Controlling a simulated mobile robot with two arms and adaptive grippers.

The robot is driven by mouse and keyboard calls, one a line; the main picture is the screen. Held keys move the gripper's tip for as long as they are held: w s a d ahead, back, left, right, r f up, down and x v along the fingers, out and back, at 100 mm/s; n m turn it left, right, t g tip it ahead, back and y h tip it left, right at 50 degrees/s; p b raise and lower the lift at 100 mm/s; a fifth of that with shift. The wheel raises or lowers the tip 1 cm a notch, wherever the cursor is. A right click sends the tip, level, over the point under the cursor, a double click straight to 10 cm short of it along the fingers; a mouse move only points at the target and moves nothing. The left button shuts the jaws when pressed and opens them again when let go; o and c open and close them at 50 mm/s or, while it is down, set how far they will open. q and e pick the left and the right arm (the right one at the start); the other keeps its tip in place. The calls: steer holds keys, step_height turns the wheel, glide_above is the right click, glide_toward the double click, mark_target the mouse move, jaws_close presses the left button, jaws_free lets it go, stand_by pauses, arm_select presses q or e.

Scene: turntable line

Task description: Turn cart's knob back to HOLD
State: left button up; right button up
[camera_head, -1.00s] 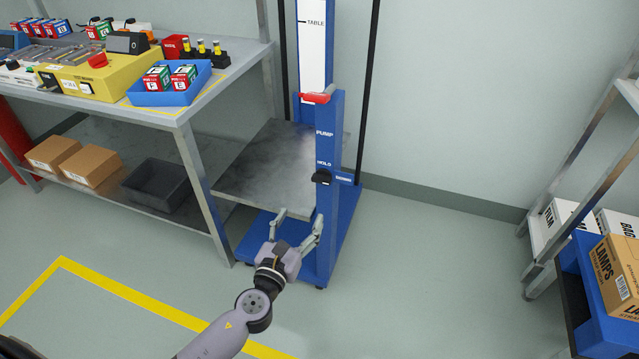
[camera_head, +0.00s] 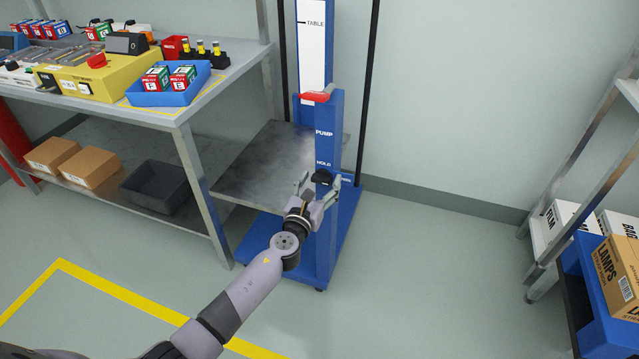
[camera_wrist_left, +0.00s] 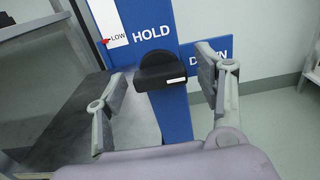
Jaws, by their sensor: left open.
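The blue lift cart (camera_head: 328,235) stands right of the workbench, with a grey platform (camera_head: 262,165) on its left side. Its black knob (camera_head: 322,177) sits on the blue column below the HOLD label; in the left wrist view the knob (camera_wrist_left: 160,72) shows a white mark at its right end, toward the DOWN label (camera_wrist_left: 207,55). My left gripper (camera_head: 319,181) is open, with its fingers on either side of the knob. In the left wrist view the gripper (camera_wrist_left: 168,85) shows clear gaps to the knob on both sides. My right gripper is not in view.
The workbench (camera_head: 205,105) with a blue bin (camera_head: 150,98) and a yellow device stands at the left. A shelf rack with boxes (camera_head: 618,275) stands at the right. The floor between is clear.

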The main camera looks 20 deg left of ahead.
arm_select(q)
steer(key=shift+c, duration=0.5)
steer(key=c, duration=1.1)
steer(key=shift+o, duration=0.2)
